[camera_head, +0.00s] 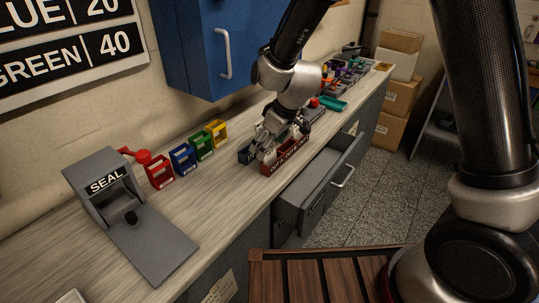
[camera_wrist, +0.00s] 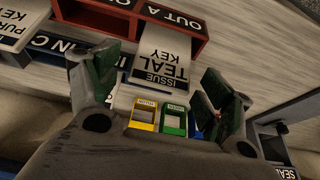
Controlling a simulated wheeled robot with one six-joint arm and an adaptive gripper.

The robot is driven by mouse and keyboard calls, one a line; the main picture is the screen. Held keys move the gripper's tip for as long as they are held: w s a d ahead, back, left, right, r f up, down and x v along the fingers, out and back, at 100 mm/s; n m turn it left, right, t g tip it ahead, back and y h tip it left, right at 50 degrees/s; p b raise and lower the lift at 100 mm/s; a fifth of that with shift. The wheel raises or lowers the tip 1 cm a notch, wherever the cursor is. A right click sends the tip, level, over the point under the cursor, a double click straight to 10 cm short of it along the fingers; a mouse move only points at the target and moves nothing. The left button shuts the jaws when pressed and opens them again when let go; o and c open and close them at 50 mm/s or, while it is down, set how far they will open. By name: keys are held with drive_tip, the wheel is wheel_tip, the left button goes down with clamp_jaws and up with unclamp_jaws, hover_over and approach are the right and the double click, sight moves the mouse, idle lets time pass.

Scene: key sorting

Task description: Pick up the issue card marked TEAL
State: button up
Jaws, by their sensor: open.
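The issue card marked TEAL (camera_wrist: 160,58) is pale with dark lettering. It appears upside down in the wrist view, at the red OUT tray (camera_wrist: 190,18), overlapping the tray's opening. My gripper (camera_wrist: 158,80) is open, with one finger on each side of the card in that view. I cannot tell whether the fingers touch it. In the head view my gripper (camera_head: 268,150) is low over the counter, at the red tray (camera_head: 288,157), and it hides the card.
A dark IN tray (camera_head: 245,155) stands beside the red tray. Red (camera_head: 158,172), blue (camera_head: 183,158), green (camera_head: 203,146) and yellow (camera_head: 217,133) holders line the wall. A grey SEAL box (camera_head: 108,188) is at left. A drawer (camera_head: 318,182) stands open below the counter.

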drive_tip(key=c, duration=1)
